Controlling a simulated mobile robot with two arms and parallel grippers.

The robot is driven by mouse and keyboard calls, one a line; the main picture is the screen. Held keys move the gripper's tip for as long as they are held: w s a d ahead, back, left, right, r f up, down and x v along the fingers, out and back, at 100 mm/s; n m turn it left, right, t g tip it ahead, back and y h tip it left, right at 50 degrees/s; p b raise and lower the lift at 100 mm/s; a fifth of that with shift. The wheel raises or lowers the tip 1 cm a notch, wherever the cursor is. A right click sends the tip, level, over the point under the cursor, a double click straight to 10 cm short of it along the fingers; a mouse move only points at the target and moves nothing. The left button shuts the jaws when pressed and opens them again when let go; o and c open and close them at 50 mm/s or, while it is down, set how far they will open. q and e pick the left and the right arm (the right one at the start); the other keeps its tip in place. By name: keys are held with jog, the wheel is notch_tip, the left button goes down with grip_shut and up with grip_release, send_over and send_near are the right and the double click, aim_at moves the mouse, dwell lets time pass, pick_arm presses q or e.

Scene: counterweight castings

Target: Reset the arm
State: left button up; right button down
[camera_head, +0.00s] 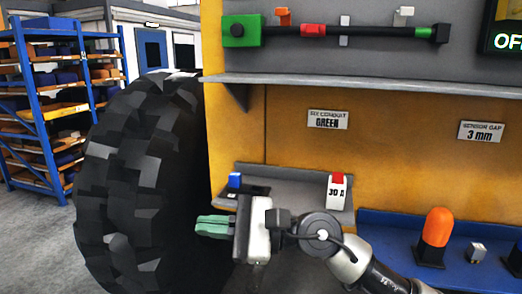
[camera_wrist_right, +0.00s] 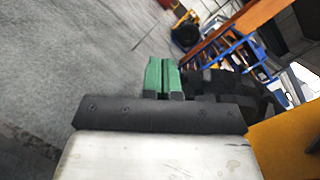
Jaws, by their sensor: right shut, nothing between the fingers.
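My right gripper (camera_head: 213,227) reaches in from the lower right in the head view, in front of a small grey shelf and the big tyre. Its green fingers are closed together and point left, with nothing between them. In the right wrist view the closed green fingers (camera_wrist_right: 162,76) stand above the dark gripper edge, with grey floor to their left. My left gripper is not in view.
A large black tyre (camera_head: 140,180) stands left of the yellow panel (camera_head: 285,135). The small grey shelf (camera_head: 300,190) carries a blue-topped part (camera_head: 235,181) and a 30 A block (camera_head: 337,191). A blue tray (camera_head: 385,222) holds an orange-capped part (camera_head: 436,228). A blue rack (camera_head: 45,130) stands far left.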

jog(key=w+d+f+m+t+h, duration=0.15)
jog(key=d+m+t, duration=0.35)
jog(key=m+t, duration=0.75)
jog(key=w+d+f+m+t+h, duration=0.2)
jog(key=d+m+t, duration=0.45)
jog(key=m, duration=1.05)
jog(key=s+d+f+m+g+h, duration=0.2)
jog(key=d+f+m+h, duration=0.4)
jog(key=f+m+h, duration=0.4)
jog(key=s+d+f+m+g+h, duration=0.2)
jog(key=d+f+m+h, duration=0.35)
jog(key=f+m, duration=0.45)
jog(key=s+d+f+m+g, duration=0.3)
jog(key=s+f+m+g, duration=0.25)
jog(key=s, duration=0.55)
jog(key=s+d+f+m+g, duration=0.35)
jog(key=s+f+g, duration=0.35)
jog(key=s, duration=0.4)
notch_tip(320, 180, down, 26)
jog(key=a+r, duration=0.1)
jog(key=s+d+f+g+b, duration=0.1)
jog(key=s+d+f+g, duration=0.1)
jog(key=s+f, duration=1.4)
notch_tip(320, 180, down, 3)
jog(key=shift+s+d+f+b, duration=0.15)
jog(key=shift+s+d+b, duration=0.05)
jog(key=shift+d+b, duration=0.2)
